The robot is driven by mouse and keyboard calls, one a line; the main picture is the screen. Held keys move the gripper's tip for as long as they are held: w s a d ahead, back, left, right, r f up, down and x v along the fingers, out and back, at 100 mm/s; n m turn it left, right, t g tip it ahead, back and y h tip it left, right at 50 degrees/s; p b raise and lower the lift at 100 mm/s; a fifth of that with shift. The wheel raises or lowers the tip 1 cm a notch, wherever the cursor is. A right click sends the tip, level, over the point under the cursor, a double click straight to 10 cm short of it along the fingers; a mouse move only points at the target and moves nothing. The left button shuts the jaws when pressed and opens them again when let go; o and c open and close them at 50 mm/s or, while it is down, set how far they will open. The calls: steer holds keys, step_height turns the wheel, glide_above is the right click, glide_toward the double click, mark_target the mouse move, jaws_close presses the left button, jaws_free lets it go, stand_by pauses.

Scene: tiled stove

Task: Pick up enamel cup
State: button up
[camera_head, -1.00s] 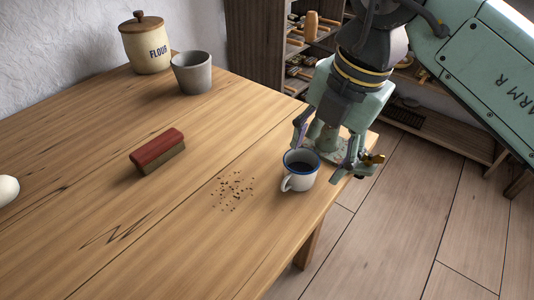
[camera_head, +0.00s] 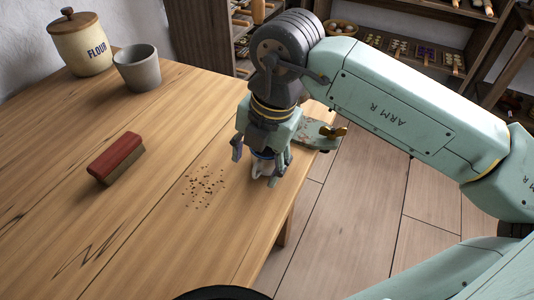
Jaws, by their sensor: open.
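The enamel cup (camera_head: 264,165) is white with a blue rim and stands near the right edge of the wooden table (camera_head: 150,215). My gripper (camera_head: 262,163) is directly over the cup and points down. Its fingers are spread, one on the left and one on the right of the cup. The gripper hides the top and much of the cup's body, so I cannot tell whether the fingers touch it.
Crumbs (camera_head: 206,188) lie left of the cup. A red brush (camera_head: 116,157) lies farther left. A grey cup (camera_head: 137,68) and a flour jar (camera_head: 82,42) stand at the back left. A green metal piece with a brass knob (camera_head: 317,134) is at the table's right edge.

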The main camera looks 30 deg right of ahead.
steer(key=shift+w+a+f, duration=0.1)
steer(key=shift+w+f, duration=0.05)
steer(key=shift+f, duration=0.55)
steer(key=shift+c, duration=0.4)
jaws_close()
